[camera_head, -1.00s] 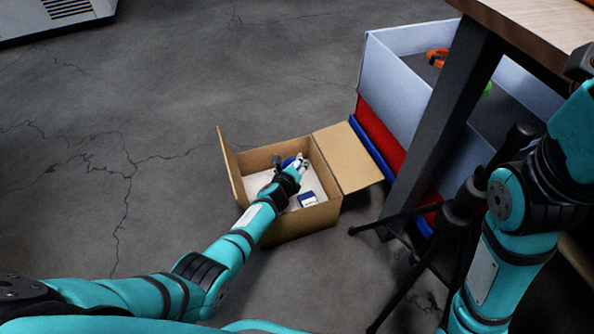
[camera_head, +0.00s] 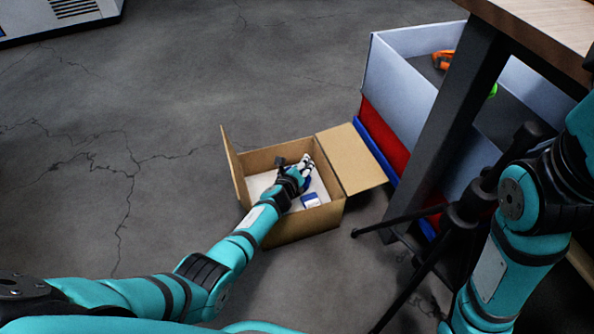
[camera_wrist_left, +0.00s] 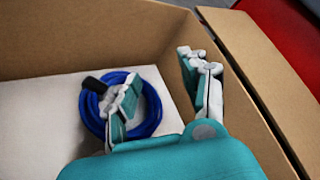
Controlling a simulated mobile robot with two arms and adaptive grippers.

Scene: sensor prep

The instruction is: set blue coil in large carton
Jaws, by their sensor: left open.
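The large carton (camera_head: 300,228) stands open on the floor, with flaps folded out at left and right. My left gripper (camera_head: 302,168) reaches down inside it. In the left wrist view the blue coil (camera_wrist_left: 153,105) lies on the pale bottom of the carton (camera_wrist_left: 205,40), near a corner. The left gripper (camera_wrist_left: 162,88) is open there. One finger is over the coil and hides part of it; the other is beside the coil near the carton wall. A dark piece (camera_wrist_left: 95,85) sits at the coil's edge. My right gripper is not in view.
A small blue and white box (camera_head: 311,200) also lies in the carton. A grey bin (camera_head: 400,75) with an orange item (camera_head: 442,60) stands at right, by a table (camera_head: 540,25) and a black tripod (camera_head: 465,205).

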